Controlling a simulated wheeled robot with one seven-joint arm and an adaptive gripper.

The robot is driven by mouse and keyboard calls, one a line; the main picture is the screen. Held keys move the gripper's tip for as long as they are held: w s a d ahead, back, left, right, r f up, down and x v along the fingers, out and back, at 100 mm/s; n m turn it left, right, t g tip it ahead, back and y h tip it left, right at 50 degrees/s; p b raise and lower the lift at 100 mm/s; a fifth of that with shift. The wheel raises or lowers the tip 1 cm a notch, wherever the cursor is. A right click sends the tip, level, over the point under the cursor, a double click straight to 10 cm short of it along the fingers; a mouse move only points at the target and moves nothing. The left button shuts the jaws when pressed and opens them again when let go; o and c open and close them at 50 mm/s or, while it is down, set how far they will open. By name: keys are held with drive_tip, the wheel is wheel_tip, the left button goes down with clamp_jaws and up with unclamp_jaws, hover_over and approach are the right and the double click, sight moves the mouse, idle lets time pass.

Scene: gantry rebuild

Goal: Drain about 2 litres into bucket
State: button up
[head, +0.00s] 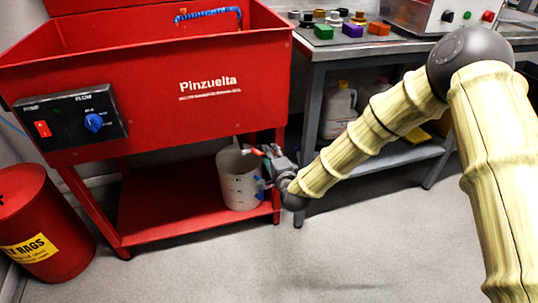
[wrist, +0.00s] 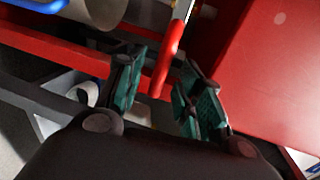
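The white bucket (head: 238,180), with faint graduation marks, stands upright on the red lower shelf under the red sink. Its contents are hidden from this angle. A red-sleeved lever (head: 254,151) is just above and right of the bucket. In the wrist view the red lever (wrist: 168,62) lies between my two teal-padded fingers, with gaps on both sides. My gripper (wrist: 163,90) is open around it and does not visibly pinch it. In the head view my gripper (head: 268,163) is beside the bucket's right edge. No liquid stream is discernible.
The red sink (head: 190,85) has a control box (head: 70,122) with a red switch and blue knob. A red rag bin (head: 40,215) stands at left. A grey bench (head: 345,45) at right holds coloured blocks, with a jug (head: 338,110) below. The front floor is clear.

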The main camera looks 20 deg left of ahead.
drive_tip(key=shift+x, duration=1.25)
clamp_jaws()
